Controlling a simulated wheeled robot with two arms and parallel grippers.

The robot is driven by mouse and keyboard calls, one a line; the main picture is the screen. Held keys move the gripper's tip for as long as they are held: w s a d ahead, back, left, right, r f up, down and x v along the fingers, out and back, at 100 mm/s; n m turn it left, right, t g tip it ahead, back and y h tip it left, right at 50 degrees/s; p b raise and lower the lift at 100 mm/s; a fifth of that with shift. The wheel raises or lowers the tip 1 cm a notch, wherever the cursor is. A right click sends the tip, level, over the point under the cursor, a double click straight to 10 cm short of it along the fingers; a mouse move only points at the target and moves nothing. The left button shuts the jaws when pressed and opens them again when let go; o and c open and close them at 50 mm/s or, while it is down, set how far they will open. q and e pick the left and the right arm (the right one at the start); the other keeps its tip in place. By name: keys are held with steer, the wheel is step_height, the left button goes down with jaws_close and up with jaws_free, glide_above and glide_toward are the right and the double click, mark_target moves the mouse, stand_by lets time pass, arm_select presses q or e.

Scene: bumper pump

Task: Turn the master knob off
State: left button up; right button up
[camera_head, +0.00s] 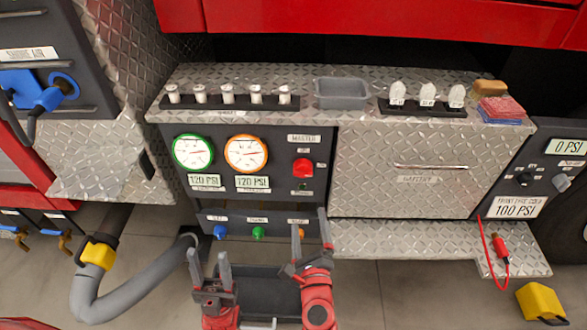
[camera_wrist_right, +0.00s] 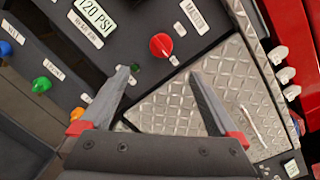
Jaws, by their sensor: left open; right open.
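The red master knob (camera_head: 302,168) sits on the dark panel under a "MASTER" label, right of the two round gauges. It also shows in the right wrist view (camera_wrist_right: 161,45), beyond my fingertips. My right gripper (camera_head: 310,235) is open and empty, below the knob and apart from it; its two fingers also show in the right wrist view (camera_wrist_right: 160,85). My left gripper (camera_head: 208,266) is open and empty, lower and further left, in front of the lower panel.
A green-rimmed gauge (camera_head: 193,152) and an orange-rimmed gauge (camera_head: 246,153) both read 120 PSI. Below are a blue knob (camera_head: 220,231), a green knob (camera_head: 258,233) and an orange one partly hidden by my right gripper. A diamond-plate battery cover (camera_head: 400,150) stands at right.

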mark_target(304, 175)
steer(key=w, duration=0.5)
steer(key=w+a, duration=0.1)
steer(key=w, duration=1)
steer(key=shift+w+a, duration=0.25)
steer(key=shift+w, duration=0.15)
steer(key=shift+c, duration=0.2)
steer(key=c, duration=1.3)
steer(key=shift+r, duration=0.1)
